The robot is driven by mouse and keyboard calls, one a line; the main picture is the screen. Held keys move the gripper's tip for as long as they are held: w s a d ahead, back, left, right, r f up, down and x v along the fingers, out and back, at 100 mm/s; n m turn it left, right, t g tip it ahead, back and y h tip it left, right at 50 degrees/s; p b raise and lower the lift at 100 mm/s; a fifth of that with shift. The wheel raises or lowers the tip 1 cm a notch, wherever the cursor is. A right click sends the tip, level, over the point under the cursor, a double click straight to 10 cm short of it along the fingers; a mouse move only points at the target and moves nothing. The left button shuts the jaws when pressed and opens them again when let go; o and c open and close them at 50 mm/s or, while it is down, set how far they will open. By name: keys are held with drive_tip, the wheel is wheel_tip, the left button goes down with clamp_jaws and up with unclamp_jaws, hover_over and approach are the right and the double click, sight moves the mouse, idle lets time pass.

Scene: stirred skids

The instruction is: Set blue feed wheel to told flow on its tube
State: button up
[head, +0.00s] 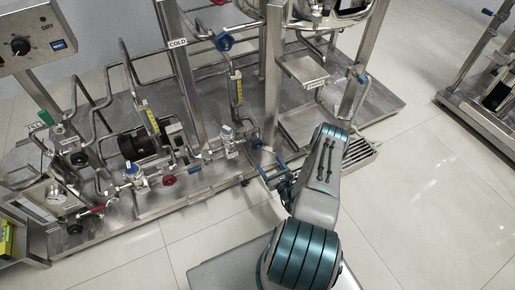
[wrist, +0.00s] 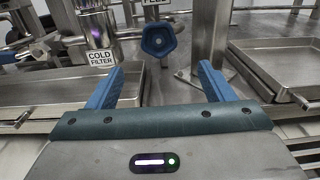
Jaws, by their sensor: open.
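The blue feed wheel (wrist: 159,40) is a small five-lobed handwheel facing the wrist camera, with a partly cut-off "FEED" label (wrist: 157,2) above it. My gripper (wrist: 159,76) is open and empty. The wheel lies beyond the fingertips, between them in the picture, with no contact visible. In the head view my gripper (head: 268,171) is low at the skid's front edge, and a small blue wheel (head: 257,144) is just behind it. Two tubes with yellow scales, a right one (head: 237,88) and a left one (head: 152,118), stand on the skid; their readings are too small to tell.
Another blue wheel (head: 224,41) sits higher on the pipes. A "COLD FILTER" label (wrist: 101,58) hangs on a post at left. A steel tray (wrist: 275,65) lies at right. The tiled floor (head: 430,210) at right is clear.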

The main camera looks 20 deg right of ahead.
sight(258, 147)
drive_tip(key=w+b, duration=0.1)
drive_tip(key=w, duration=0.3)
drive_tip(key=w+b, duration=0.1)
drive_tip(key=w, duration=0.3)
drive_tip(key=w+b, duration=0.1)
drive_tip(key=w, duration=0.3)
drive_tip(key=shift+a+b, duration=0.25)
drive_tip(key=shift+b, duration=0.05)
drive_tip(key=c, duration=1)
drive_tip(key=shift+o, duration=0.2)
